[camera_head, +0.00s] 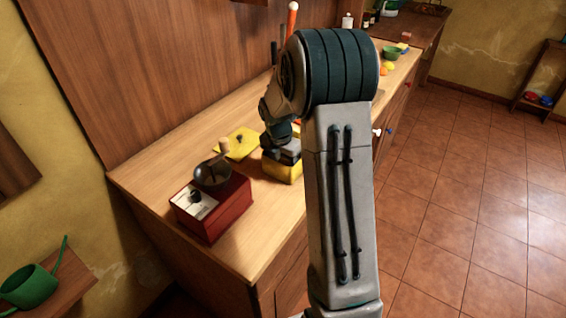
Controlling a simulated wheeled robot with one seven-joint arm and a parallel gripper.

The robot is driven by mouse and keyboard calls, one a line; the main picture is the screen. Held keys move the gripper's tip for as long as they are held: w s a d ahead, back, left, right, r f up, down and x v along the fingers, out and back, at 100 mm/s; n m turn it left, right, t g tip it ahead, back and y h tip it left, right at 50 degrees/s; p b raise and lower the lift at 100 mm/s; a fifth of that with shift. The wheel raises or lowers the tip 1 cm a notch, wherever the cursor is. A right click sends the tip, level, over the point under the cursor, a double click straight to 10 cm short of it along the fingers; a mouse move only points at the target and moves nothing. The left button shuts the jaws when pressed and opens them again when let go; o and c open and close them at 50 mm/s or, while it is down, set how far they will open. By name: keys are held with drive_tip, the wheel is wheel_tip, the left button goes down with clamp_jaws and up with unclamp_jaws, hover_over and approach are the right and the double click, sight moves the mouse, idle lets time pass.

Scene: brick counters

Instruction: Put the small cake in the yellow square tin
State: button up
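The yellow square tin (285,173) stands on the wooden counter, left of my arm. My wrist and arm hide the fingertips and the inside of the tin, so I cannot tell whether the gripper is open or holds anything. I cannot make out the small cake; it may be hidden behind my arm or in the tin.
A red box grinder (214,208) with a grey bowl and a crank stands at the counter's near end. A green watering can (30,286) is at lower left. The tiled floor at right is clear.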

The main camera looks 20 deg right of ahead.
drive_tip(key=shift+r, duration=0.1)
wheel_tip(320, 180, up, 11)
drive_tip(key=a, duration=0.1)
drive_tip(key=s+a+r+m+t, duration=0.1)
drive_tip(key=s+a+m, duration=0.4)
drive_tip(key=s+m, duration=0.7)
drive_tip(key=s+a+r+m+t+y, duration=0.1)
drive_tip(key=s+a+m, duration=0.4)
drive_tip(key=s+m, duration=0.7)
drive_tip(key=shift+s+r+m, duration=0.3)
drive_tip(key=shift+s+r, duration=0.05)
drive_tip(key=shift+s, duration=0.55)
drive_tip(key=shift+a, duration=0.1)
drive_tip(key=shift+c, duration=0.2)
